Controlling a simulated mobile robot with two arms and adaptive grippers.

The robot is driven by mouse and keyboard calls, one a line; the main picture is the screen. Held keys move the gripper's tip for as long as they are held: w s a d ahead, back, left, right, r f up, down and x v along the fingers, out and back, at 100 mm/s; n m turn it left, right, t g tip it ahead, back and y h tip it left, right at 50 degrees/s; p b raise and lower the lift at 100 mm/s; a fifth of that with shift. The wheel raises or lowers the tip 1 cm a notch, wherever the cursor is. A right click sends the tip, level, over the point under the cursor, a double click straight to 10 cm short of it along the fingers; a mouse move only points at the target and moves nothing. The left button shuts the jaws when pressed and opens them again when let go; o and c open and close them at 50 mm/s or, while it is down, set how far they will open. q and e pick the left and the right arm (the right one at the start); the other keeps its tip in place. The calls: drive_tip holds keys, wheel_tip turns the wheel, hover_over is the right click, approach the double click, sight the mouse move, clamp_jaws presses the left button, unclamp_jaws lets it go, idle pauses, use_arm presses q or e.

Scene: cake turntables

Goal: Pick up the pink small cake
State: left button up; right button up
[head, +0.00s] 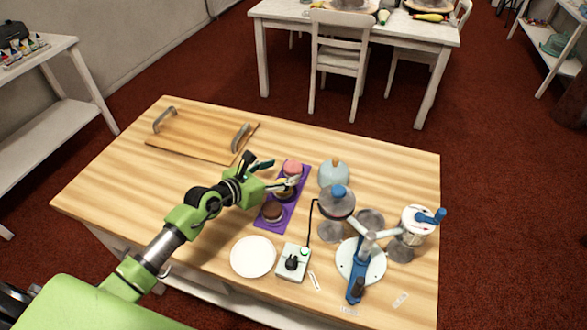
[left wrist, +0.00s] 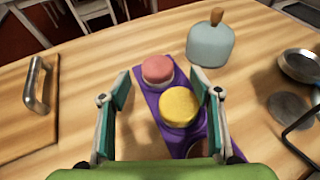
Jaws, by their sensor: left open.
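The pink small cake (head: 292,167) sits at the far end of a purple tray (head: 290,216) on the wooden table. In the left wrist view the pink cake (left wrist: 158,69) is just beyond a yellow cake (left wrist: 179,106) on the same purple tray (left wrist: 148,103). A brown cake (head: 272,211) is at the near end. My left gripper (head: 273,175) is open and empty, above the tray. In the left wrist view its fingers (left wrist: 166,98) stand on either side of the yellow cake, with the pink cake farther ahead. My right gripper is not in view.
A light blue dome with a wooden knob (head: 333,174) stands right of the tray. A wooden board with metal handles (head: 203,135) lies at the far left. A white plate (head: 253,257), a control box (head: 292,262) and turntables (head: 361,263) are nearer.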

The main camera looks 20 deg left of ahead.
sight(291, 168)
use_arm(q)
drive_tip(key=shift+w+d+f, duration=0.1)
drive_tip(key=shift+w+f, duration=0.05)
drive_tip(key=shift+w, duration=0.1)
drive_tip(key=shift+x, duration=0.8)
drive_tip(key=x, duration=0.3)
drive_tip(key=shift+w+a+f, duration=0.15)
drive_tip(key=shift+a+f, duration=0.05)
drive_tip(key=shift+a, duration=0.05)
drive_tip(key=c, duration=1)
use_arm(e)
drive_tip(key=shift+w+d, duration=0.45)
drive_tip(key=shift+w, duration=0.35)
